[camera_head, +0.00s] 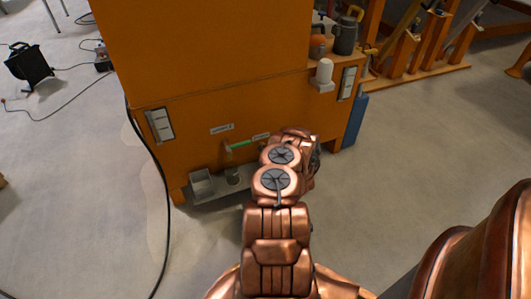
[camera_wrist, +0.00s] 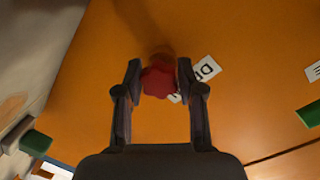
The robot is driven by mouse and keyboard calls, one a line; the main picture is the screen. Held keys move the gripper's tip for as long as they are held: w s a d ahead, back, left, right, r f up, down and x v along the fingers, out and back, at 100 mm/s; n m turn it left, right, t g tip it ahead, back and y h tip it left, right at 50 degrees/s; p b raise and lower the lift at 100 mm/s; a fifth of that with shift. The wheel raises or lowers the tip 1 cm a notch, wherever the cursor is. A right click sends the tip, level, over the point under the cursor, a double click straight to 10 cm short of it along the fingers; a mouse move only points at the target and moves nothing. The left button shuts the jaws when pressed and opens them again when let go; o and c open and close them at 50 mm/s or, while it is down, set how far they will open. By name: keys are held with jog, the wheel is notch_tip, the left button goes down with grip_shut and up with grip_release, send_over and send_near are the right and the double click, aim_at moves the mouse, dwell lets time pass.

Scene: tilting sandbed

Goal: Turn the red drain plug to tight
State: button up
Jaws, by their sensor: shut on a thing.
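The red drain plug (camera_wrist: 158,82) shows in the wrist view as a red knob in front of the orange panel (camera_wrist: 105,75). My gripper (camera_wrist: 159,80) has one finger on each side of the plug and is shut on it. A white label with dark letters (camera_wrist: 207,70) is on the panel just right of the plug, partly covered by the right finger. In the head view, my copper arm reaches to the lower part of the orange cabinet (camera_head: 220,110) and hides the plug and the gripper.
A black cable (camera_head: 163,190) runs down to the floor on the left. The floor around is mostly clear.

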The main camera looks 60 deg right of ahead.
jog(key=shift+f+m, duration=0.1)
jog(key=shift+m, duration=0.4)
jog(key=shift+a, duration=0.1)
jog(key=o, duration=1.1)
jog(key=shift+o, duration=0.2)
jog(key=v, duration=1.2)
jog(key=shift+s, duration=0.1)
